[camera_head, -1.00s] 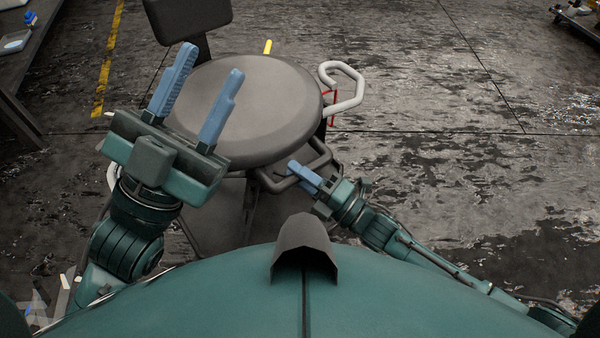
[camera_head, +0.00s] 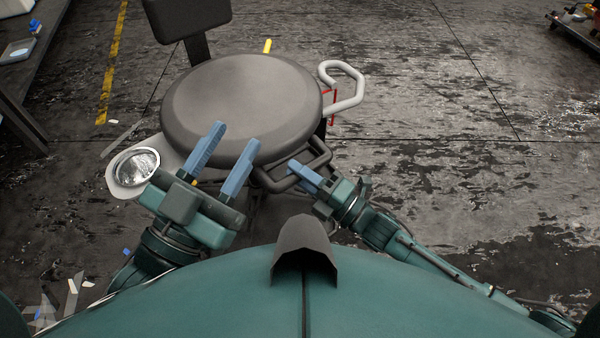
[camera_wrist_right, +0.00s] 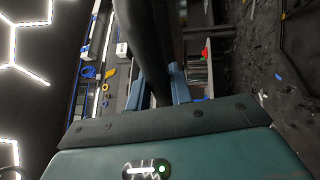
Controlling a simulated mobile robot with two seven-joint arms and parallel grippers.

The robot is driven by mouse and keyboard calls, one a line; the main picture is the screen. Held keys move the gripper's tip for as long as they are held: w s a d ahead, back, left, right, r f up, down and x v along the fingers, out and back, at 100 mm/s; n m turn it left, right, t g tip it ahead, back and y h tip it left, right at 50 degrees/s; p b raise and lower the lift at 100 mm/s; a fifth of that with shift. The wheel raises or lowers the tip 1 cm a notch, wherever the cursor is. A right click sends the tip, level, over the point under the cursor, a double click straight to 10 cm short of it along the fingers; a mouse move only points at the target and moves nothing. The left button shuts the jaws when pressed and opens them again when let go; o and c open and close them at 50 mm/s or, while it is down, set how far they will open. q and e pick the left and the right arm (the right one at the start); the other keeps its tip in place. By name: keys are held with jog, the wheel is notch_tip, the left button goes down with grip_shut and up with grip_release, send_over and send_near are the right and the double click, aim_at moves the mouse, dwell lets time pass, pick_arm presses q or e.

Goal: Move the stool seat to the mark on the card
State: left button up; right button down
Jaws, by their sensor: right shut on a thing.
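The stool seat (camera_head: 240,105) is a round dark grey cushion in the head view, with a backrest (camera_head: 188,15) behind it. My left gripper (camera_head: 238,134) is open and empty, its blue fingers overlapping the seat's near edge in the picture; I cannot tell whether they touch it. My right gripper (camera_head: 304,174) is shut on a dark tubular bar (camera_head: 318,155) below the seat's near right edge. In the right wrist view the dark bar (camera_wrist_right: 145,40) runs between the blue fingers. A thin red shape (camera_head: 333,110) shows right of the seat. I cannot make out a card or its mark.
A pale grey hooked handle (camera_head: 352,90) sticks out right of the seat, and a yellow tab (camera_head: 267,46) behind it. A silver dish (camera_head: 135,167) sits on a plate at the left. A bench (camera_head: 30,60) stands far left.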

jog(key=c, duration=1.3)
grip_release()
jog(key=shift+o, duration=0.2)
jog(key=shift+s+d+f, duration=0.1)
jog(key=shift+d, duration=0.05)
pick_arm(q)
jog(key=f+y+p, duration=0.1)
jog(key=f+n+p, duration=0.1)
jog(key=p, duration=0.1)
jog(key=shift+s+g+y, duration=0.35)
jog(key=shift+g+y, duration=0.05)
pick_arm(e)
jog(key=v, duration=1.2)
jog(key=shift+s+d, duration=0.3)
jog(key=shift+d, duration=0.05)
